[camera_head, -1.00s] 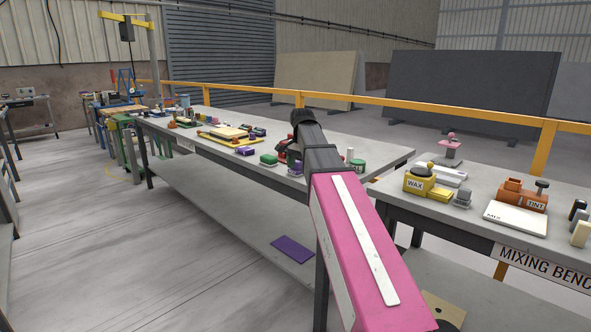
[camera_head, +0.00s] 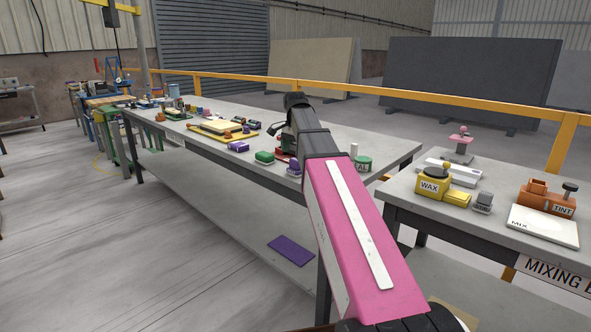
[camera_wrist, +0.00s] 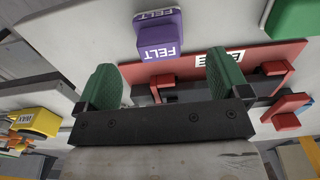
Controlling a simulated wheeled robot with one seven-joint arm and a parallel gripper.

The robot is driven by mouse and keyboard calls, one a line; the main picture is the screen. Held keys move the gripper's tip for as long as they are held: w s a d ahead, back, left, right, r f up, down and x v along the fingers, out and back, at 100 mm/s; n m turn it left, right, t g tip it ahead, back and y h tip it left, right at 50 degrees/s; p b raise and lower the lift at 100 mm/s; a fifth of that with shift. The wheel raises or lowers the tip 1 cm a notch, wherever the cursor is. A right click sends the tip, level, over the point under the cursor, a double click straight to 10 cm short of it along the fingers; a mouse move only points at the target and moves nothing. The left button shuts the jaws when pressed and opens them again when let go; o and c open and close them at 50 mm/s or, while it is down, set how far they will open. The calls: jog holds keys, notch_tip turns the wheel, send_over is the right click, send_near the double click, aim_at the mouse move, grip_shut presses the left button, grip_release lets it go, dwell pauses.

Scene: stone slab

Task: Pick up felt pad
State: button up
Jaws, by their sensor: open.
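The felt pad (camera_wrist: 158,35) is a purple block with a white FELT label, at the top middle of the wrist view. In the head view, the purple block beside my arm (camera_head: 293,170) appears to be the same one, near the bench's front edge. My gripper (camera_wrist: 162,72) is open, with two green fingers spread apart and nothing held between them. The pad is beyond the fingertips, between their lines. In the head view, my arm largely hides the gripper.
A red plate with a white label and red clamps (camera_wrist: 275,68) lies beyond and beside the fingers. A green block (camera_head: 264,157) and another purple block (camera_head: 238,146) stand to the left. A yellow WAX container (camera_head: 433,185) is on the mixing bench. A purple sheet (camera_head: 291,250) lies on the lower shelf.

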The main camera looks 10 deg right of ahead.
aim_at(296, 160)
jog(key=shift+d+f, duration=0.1)
jog(key=shift+f, duration=3.3)
jog(key=c, duration=1.1)
